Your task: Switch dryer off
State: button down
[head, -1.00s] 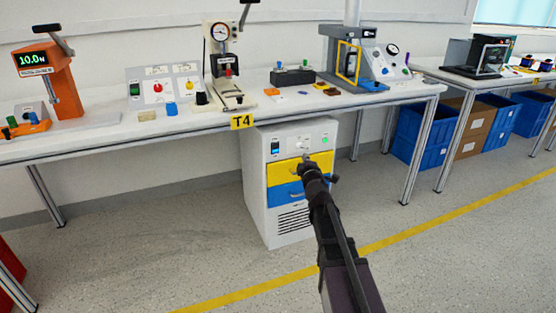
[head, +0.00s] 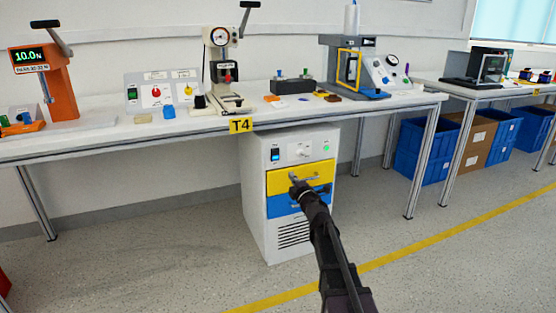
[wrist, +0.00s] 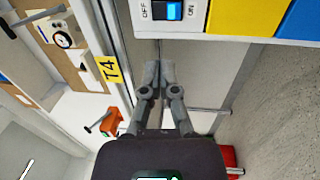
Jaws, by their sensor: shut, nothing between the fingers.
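The dryer appears to be the white cabinet (head: 258,200) under the bench, with a yellow drawer (head: 315,177) above a blue one (head: 278,207). On its top panel are a rocker switch (head: 275,154), a knob (head: 301,152) and a green light (head: 327,149). In the wrist view the rocker (wrist: 168,10) lies between OFF and ON labels; its lit blue part is toward ON. My gripper (head: 293,178) is shut and empty, seen in front of the yellow drawer, below and right of the rocker. The wrist view shows its fingertips (wrist: 158,66) together, apart from the rocker.
The bench edge with the yellow T4 sign (head: 241,125) overhangs the cabinet. Bench legs (head: 422,165) stand to the right, with blue bins (head: 425,150) beyond. An orange force tester (head: 60,90) stands on the bench. The floor before the cabinet is clear.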

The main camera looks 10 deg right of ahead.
aim_at(276, 153)
jog(key=shift+w, duration=0.15)
jog(key=p+x, duration=0.2)
jog(key=x, duration=1.1)
jog(key=shift+w+a, duration=0.15)
jog(key=shift+w, duration=0.2)
jog(key=shift+w+r, duration=0.1)
jog(key=shift+w+r, duration=0.1)
jog(key=shift+w, duration=0.1)
jog(key=shift+s, duration=0.1)
jog(key=s+d+r+p, duration=0.1)
jog(key=s, duration=0.5)
jog(key=s+d+r+p, duration=0.1)
jog(key=s+d, duration=0.1)
jog(key=s, duration=0.5)
jog(key=shift+s+d, duration=0.2)
jog(key=shift+d, duration=0.1)
